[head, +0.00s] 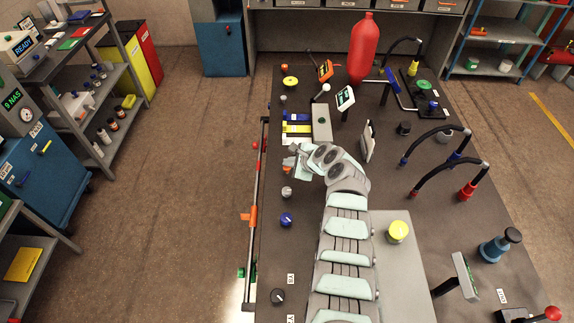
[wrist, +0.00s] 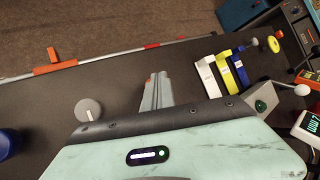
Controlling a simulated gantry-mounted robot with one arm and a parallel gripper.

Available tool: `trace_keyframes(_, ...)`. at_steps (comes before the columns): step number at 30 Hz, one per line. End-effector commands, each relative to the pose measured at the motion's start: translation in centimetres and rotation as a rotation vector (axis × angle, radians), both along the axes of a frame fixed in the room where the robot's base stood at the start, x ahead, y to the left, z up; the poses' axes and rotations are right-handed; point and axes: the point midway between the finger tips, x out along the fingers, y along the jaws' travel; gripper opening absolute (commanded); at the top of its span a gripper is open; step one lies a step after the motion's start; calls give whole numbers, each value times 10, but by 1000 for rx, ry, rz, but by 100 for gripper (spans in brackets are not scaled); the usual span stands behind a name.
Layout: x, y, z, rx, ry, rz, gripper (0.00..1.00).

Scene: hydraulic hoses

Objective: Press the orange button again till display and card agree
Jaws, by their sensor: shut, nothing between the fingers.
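My gripper (head: 290,162) is over the left part of the dark bench, its two fingers together with nothing between them. In the wrist view the closed fingertips (wrist: 158,80) are above bare bench. A small orange patch (head: 287,161) shows at the fingertips in the head view; I cannot tell whether it is the orange button. I cannot identify the card.
White, blue and yellow levers (head: 297,122) stand just beyond the gripper. A grey knob (head: 287,191) and a blue knob (head: 287,219) are nearer. A white panel (head: 368,140) stands right of my wrist. A red bottle (head: 363,48) and black hoses (head: 440,160) are farther right.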

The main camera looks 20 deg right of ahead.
Motion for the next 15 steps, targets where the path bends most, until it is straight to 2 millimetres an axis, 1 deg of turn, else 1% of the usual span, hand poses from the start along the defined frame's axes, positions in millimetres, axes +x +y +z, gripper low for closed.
trace_keyframes(1, 0, 0, 6, 0, 1, 1, 0)
trace_keyframes(5, 0, 0, 12, 0, 0, 0, 0)
trace_keyframes(15, 0, 0, 12, 0, 0, 0, 0)
